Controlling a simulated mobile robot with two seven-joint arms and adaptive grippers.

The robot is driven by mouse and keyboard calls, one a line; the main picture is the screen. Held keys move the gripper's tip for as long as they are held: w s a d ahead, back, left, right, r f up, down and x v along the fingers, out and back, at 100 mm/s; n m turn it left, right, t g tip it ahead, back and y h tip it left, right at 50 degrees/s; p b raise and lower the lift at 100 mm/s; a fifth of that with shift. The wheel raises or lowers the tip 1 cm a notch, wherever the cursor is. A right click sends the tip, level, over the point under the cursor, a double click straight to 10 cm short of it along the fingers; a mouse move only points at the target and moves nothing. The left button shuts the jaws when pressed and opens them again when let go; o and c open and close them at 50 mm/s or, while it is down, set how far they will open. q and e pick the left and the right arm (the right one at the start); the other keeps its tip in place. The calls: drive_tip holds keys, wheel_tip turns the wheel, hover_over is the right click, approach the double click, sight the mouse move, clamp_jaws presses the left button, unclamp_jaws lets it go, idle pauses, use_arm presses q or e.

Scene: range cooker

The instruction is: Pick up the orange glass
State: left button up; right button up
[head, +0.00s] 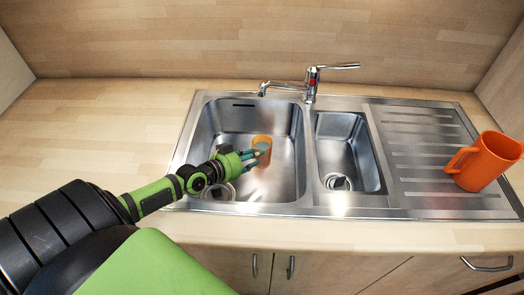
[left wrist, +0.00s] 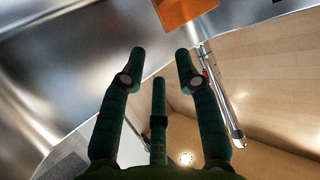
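In the left wrist view the glass shows as an orange shape (left wrist: 186,9) at the top edge, beyond the fingertips and cut off by the frame. The fingers of my left gripper (left wrist: 160,65) are spread apart with nothing between them. My right gripper is not in view.
The steel sink (head: 305,150) has a raised rim and a smaller right basin (head: 345,150). A tap (head: 310,85) stands behind the basins. An orange mug (head: 485,162) stands on the ribbed drainboard (head: 425,140). The wooden counter (head: 90,130) at left is clear.

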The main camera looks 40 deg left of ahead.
sight(271, 147)
use_arm(q)
drive_tip(key=x, duration=0.3)
drive_tip(key=a+b+x, duration=0.1)
drive_tip(key=x, duration=0.3)
drive_tip(key=shift+w+a+f, duration=0.15)
drive_tip(key=shift+w+f, duration=0.15)
drive_tip(key=shift+w, duration=0.2)
drive_tip(key=shift+s, duration=0.1)
drive_tip(key=shift+c, duration=0.4)
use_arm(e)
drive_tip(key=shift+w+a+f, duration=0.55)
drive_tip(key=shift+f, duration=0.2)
use_arm(q)
clamp_jaws()
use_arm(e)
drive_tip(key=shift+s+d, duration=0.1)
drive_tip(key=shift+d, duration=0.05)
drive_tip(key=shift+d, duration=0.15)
